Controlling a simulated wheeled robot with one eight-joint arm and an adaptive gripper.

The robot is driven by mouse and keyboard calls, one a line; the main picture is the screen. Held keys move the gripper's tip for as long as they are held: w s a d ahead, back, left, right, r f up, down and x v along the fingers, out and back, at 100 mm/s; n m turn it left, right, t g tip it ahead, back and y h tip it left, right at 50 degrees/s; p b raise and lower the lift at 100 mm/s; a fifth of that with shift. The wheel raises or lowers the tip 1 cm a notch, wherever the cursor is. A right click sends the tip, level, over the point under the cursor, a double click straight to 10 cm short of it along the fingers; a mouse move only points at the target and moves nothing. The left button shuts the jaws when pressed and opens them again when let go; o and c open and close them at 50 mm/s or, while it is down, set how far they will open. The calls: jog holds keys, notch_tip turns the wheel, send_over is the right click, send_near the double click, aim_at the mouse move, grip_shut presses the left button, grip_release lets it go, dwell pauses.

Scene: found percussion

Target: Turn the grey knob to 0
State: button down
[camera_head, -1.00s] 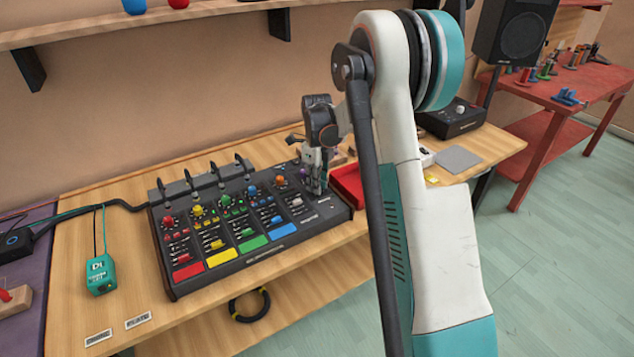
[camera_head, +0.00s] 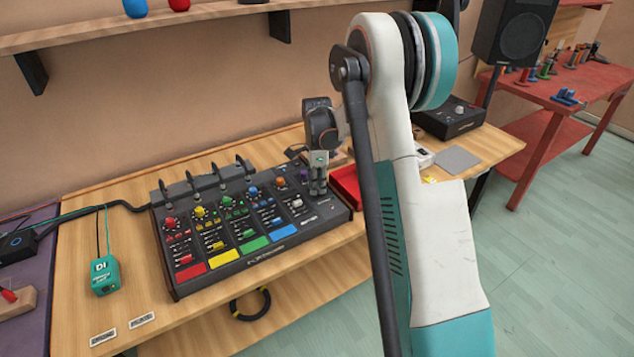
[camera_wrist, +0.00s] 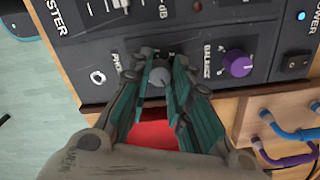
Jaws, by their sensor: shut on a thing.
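The grey knob (camera_wrist: 158,76) is on the mixer's dark panel (camera_wrist: 200,20), near the "PHONES" label, most of which is hidden. In the wrist view my gripper (camera_wrist: 160,80) is shut on the knob, with a teal-padded finger on either side of it. The fingers hide the scale around the knob, so I cannot read its setting. In the head view my gripper (camera_head: 318,186) points down at the right end of the mixer (camera_head: 250,255), and the knob itself is hidden there.
A purple balance knob (camera_wrist: 238,63) sits close to the right finger in the wrist view, with a power switch (camera_wrist: 296,62) beyond it. A red tray (camera_head: 346,184) stands right of the mixer. Blue and purple cables (camera_wrist: 285,145) lie nearby.

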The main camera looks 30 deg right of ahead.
jog(key=n, duration=0.4)
jog(key=shift+n+p, duration=0.3)
jog(key=n, duration=1)
jog(key=shift+p, duration=0.4)
jog(key=n, duration=0.5)
jog(key=shift+n, duration=0.3)
jog(key=n, duration=1)
jog(key=shift+p, duration=0.3)
jog(key=n, duration=1)
